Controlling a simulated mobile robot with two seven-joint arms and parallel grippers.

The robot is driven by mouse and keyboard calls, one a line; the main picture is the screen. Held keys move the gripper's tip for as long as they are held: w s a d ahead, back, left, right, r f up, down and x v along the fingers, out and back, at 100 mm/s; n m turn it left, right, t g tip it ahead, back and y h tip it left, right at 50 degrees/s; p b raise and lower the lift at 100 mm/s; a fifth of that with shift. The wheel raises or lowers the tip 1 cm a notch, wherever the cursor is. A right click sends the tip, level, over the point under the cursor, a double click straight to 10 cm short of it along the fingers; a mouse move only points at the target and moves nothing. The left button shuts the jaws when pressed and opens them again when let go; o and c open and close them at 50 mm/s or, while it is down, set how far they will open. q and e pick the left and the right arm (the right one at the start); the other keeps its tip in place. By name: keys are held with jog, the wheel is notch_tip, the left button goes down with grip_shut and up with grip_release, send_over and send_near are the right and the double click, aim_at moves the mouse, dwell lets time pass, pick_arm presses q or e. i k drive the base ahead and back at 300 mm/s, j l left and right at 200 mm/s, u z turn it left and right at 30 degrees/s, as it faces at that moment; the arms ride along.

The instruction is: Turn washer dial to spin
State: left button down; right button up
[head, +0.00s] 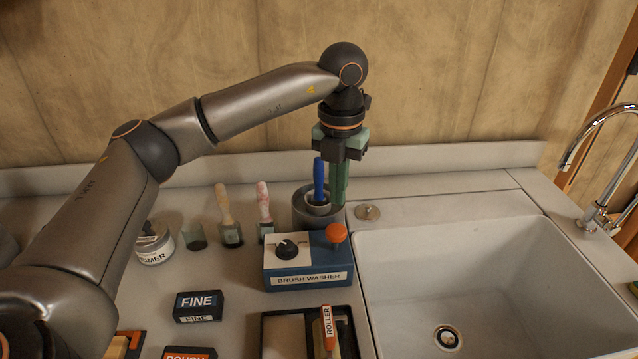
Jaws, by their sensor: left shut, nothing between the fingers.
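The brush washer (310,277) is a blue and white box on the counter with a label on its front. Its black dial (287,249) sits on the white left part of the top; the exact pointer setting is too small to read. An orange knob on a lever (336,233) stands at the right of the top. My left gripper (340,200) points down behind the box, its green fingers shut and empty, beside a blue-handled brush (319,180) that stands in a grey round pot (306,209). The gripper is apart from the dial. My right gripper is out of view.
A sink (440,262) with a tap (597,215) lies at the right. Brushes (228,215) and a primer tin (154,245) stand left of the washer. A FINE block (198,306) and a tray with a roller (264,340) lie in front.

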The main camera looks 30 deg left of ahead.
aim_at(286, 250)
jog(key=k, duration=1)
